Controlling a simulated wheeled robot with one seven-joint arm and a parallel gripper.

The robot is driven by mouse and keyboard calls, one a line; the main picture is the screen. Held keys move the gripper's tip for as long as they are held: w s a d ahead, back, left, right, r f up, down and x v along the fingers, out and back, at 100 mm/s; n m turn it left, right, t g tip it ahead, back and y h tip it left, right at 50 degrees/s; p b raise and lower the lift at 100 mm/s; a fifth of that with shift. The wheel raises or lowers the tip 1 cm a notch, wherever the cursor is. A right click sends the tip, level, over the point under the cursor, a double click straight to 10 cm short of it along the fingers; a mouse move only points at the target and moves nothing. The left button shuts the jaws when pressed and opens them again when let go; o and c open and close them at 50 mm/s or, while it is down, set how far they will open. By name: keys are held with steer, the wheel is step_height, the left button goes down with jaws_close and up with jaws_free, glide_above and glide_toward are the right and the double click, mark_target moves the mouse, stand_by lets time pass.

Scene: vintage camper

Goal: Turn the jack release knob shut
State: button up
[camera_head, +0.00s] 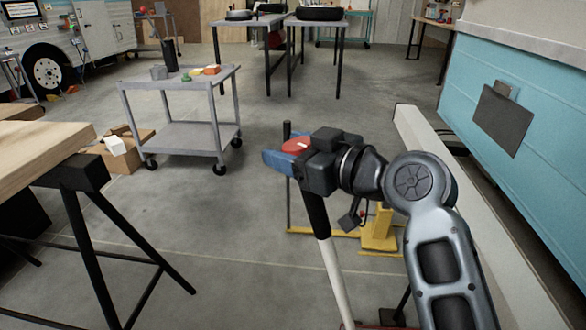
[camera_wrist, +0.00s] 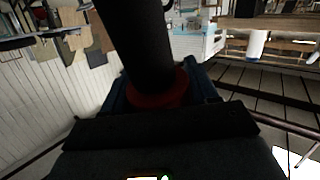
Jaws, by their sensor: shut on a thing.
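The red knob (camera_head: 296,145) sits at the top end of a jack handle, which has a black grip (camera_head: 316,212) and a white shaft slanting down to the floor. My gripper (camera_head: 282,157) is shut around the knob, with its blue fingers at either side. In the wrist view the red knob (camera_wrist: 160,97) shows as a red band between the blue fingers (camera_wrist: 118,92), with the black grip (camera_wrist: 135,40) running up from it. Part of the knob is hidden by the fingers and the grip. The knob's turn angle cannot be told.
A yellow stand (camera_head: 380,232) is on the floor behind the handle. The teal camper side (camera_head: 540,100) and a pale beam (camera_head: 440,150) lie to the right. A grey cart (camera_head: 182,137) and wooden workbench (camera_head: 40,155) stand left. The floor between is open.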

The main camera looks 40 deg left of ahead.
steer(key=n+g+b, duration=0.1)
steer(key=g, duration=0.1)
steer(key=n+g+h+b, duration=0.1)
steer(key=g, duration=0.1)
steer(key=n+g+b, duration=0.1)
steer(key=g, duration=0.1)
steer(key=shift+s+f+b, duration=0.15)
steer(key=shift+s+b, duration=0.15)
steer(key=shift+b, duration=0.05)
steer(key=shift+s+d+n+g+h+b, duration=0.15)
steer(key=shift+n+g+h+b, duration=0.25)
steer(key=shift+n+g+h, duration=0.9)
steer(key=shift+s+d+n+g+h+b, duration=0.1)
steer(key=shift+s+n+g+h+b, duration=0.45)
steer(key=shift+g, duration=1.25)
steer(key=shift+w+n, duration=0.25)
steer(key=shift+n, duration=0.1)
steer(key=o, duration=1)
steer(key=shift+c, duration=0.2)
steer(key=shift+w, duration=0.1)
steer(key=shift+w+d+r+p, duration=0.25)
steer(key=shift+d+p, duration=0.05)
steer(key=shift+p, duration=0.05)
steer(key=p+v, duration=0.1)
steer(key=v, duration=0.6)
